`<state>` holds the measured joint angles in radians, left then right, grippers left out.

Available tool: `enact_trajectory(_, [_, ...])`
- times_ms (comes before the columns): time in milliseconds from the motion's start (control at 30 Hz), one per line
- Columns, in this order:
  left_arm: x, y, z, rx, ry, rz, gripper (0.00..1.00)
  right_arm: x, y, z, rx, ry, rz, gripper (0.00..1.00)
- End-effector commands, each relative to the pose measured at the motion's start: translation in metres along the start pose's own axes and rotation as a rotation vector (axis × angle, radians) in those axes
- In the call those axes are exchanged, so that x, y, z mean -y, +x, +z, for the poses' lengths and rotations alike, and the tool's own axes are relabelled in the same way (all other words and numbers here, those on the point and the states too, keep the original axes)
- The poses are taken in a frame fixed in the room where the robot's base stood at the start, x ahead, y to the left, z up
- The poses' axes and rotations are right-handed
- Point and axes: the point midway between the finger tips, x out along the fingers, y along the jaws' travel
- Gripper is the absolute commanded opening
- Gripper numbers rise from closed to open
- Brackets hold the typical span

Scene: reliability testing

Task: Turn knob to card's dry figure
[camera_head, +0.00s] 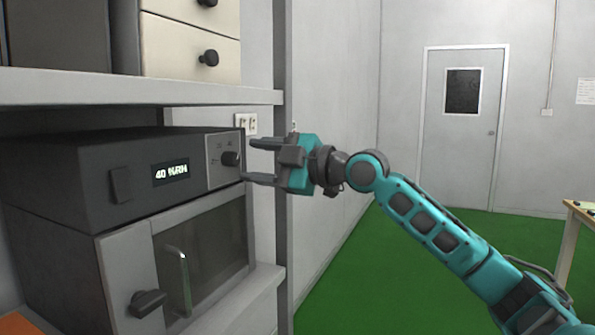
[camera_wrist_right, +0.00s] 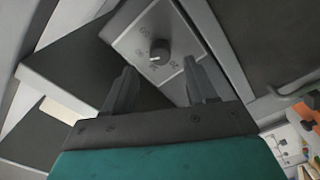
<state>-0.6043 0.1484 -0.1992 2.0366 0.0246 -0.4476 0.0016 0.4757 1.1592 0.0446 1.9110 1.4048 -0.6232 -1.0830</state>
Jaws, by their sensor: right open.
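A small black knob (camera_head: 230,158) sits on a light grey panel at the right of the dark control box (camera_head: 90,180). The box's display (camera_head: 171,172) reads 40 %RH. In the right wrist view the knob (camera_wrist_right: 160,51) shows with a pale pointer mark and printed figures around it, too small to read surely. My right gripper (camera_head: 262,161) is open and empty, its fingers on either side of the knob's height and a little to its right. In the wrist view the knob appears beyond the gap between the fingertips (camera_wrist_right: 160,80). No card with a readable dry figure shows.
A shelf (camera_head: 140,92) hangs above the box. Below is a cabinet door with a vertical handle (camera_head: 180,281) and a dark latch knob (camera_head: 147,303). A grey post (camera_head: 281,190) stands behind my gripper. A table (camera_head: 579,222) stands at the right; green floor lies open between.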

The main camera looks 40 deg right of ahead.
Motion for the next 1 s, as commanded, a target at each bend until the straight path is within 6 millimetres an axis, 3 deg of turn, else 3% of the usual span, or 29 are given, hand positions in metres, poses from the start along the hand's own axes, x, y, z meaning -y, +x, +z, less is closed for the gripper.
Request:
enact_trajectory(600, [-0.006,0.022,0.014,-0.021,0.001,0.020,0.00,0.002,-0.071,0.000,-0.003,0.000,-0.001,0.56])
enact_trajectory(1000, [-0.006,0.023,0.023,-0.011,0.002,0.020,0.00,0.001,-0.089,-0.001,-0.001,-0.001,-0.003,0.56])
